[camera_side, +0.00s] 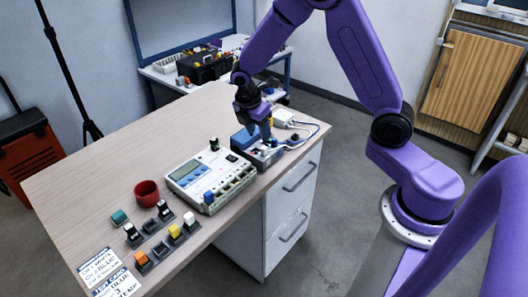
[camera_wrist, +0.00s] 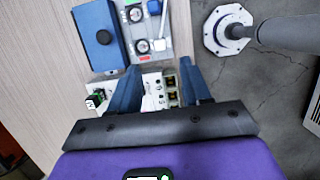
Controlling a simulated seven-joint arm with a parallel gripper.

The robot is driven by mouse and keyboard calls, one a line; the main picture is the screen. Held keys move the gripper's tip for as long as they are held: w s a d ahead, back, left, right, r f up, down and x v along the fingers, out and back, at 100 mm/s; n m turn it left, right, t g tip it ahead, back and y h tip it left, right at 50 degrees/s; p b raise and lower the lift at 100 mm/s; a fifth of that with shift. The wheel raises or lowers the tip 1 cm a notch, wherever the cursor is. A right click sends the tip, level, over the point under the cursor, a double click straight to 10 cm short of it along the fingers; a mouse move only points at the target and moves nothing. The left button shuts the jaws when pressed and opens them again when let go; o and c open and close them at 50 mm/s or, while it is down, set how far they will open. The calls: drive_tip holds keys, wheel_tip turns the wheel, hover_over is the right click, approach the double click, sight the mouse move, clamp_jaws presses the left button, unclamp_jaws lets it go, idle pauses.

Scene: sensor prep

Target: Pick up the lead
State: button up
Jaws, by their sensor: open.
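The lead, a thin blue cable (camera_side: 318,130), loops at the far right corner of the table in the side view, by a small white box (camera_side: 284,116). A dark plug-like end shows near the blue-and-grey unit (camera_side: 262,151). In the wrist view a pale blue cable piece (camera_wrist: 163,18) shows at the top by the dials; I cannot tell if it is the same lead. My gripper (camera_side: 266,136) points down over the blue-and-grey unit. In the wrist view its two blue fingers (camera_wrist: 157,68) are apart, with nothing held between them.
A white meter (camera_side: 210,178) with sockets stands left of the unit; its socket end (camera_wrist: 160,92) shows between my fingers. A red cup (camera_side: 147,193), coloured blocks in racks (camera_side: 164,239) and printed cards (camera_side: 105,272) lie nearer the front. The table's back left (camera_side: 110,140) is clear.

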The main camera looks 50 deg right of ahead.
sight(264, 147)
drive_tip(key=shift+x, duration=3.8)
drive_tip(key=shift+d, duration=0.15)
clamp_jaws()
